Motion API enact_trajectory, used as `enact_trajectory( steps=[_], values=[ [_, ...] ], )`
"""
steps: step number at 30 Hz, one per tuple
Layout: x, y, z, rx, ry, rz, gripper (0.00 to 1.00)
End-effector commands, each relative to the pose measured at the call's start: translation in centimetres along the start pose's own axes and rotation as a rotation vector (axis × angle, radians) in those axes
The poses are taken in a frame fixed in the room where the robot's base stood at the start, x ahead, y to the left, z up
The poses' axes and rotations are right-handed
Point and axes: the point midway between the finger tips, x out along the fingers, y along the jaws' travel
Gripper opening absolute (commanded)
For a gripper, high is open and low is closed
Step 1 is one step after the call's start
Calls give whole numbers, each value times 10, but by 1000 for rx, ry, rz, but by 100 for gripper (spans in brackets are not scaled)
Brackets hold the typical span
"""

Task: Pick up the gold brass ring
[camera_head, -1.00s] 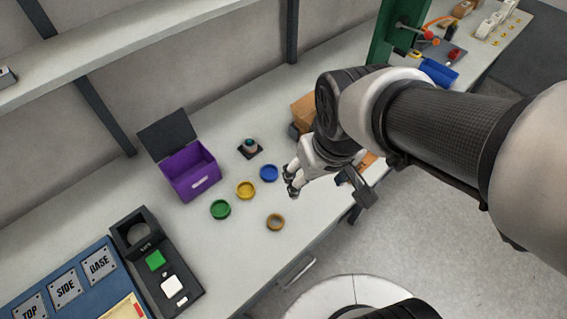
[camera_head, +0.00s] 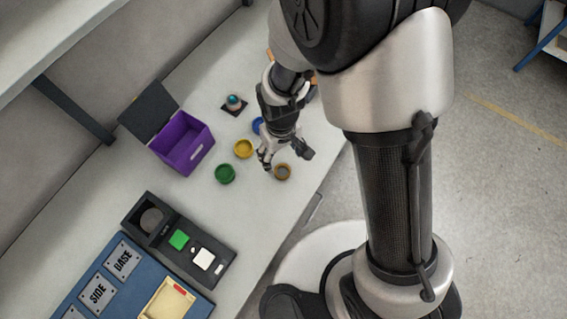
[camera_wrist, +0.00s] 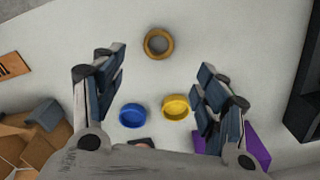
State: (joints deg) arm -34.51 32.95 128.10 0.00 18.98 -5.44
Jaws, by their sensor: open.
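The gold brass ring (camera_head: 282,178) lies flat on the grey table near its front edge. It also shows in the wrist view (camera_wrist: 158,56), whole and unobstructed, at the top middle beyond the fingertips. My gripper (camera_head: 267,160) is just left of the ring in the head view, above the table. In the wrist view my gripper (camera_wrist: 162,68) is open and empty, with its fingers spread wide. No finger touches the ring there.
A yellow round piece (camera_head: 243,149), a green one (camera_head: 225,174) and a partly hidden blue one (camera_head: 257,125) lie nearby. An open purple box (camera_head: 185,148) stands behind them. A black button panel (camera_head: 190,245) is at the lower left. Cardboard boxes (camera_wrist: 35,140) show at the wrist view's left.

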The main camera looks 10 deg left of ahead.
Motion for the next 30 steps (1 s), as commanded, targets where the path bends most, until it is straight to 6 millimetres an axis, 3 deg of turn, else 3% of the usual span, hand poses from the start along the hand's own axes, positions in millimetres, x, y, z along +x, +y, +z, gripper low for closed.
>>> enact_trajectory(
  steps=[1, 6, 14, 21, 30],
  values=[
    [15, 0, 1, 0, -5, 0, 67],
    [44, 0, 1, 1, -3, 0, 67],
    [61, 1, 0, 1, -1, 0, 67],
    [97, 3, 0, 1, -2, 0, 67],
    [106, 3, 0, 1, 1, 0, 67]
  ],
)
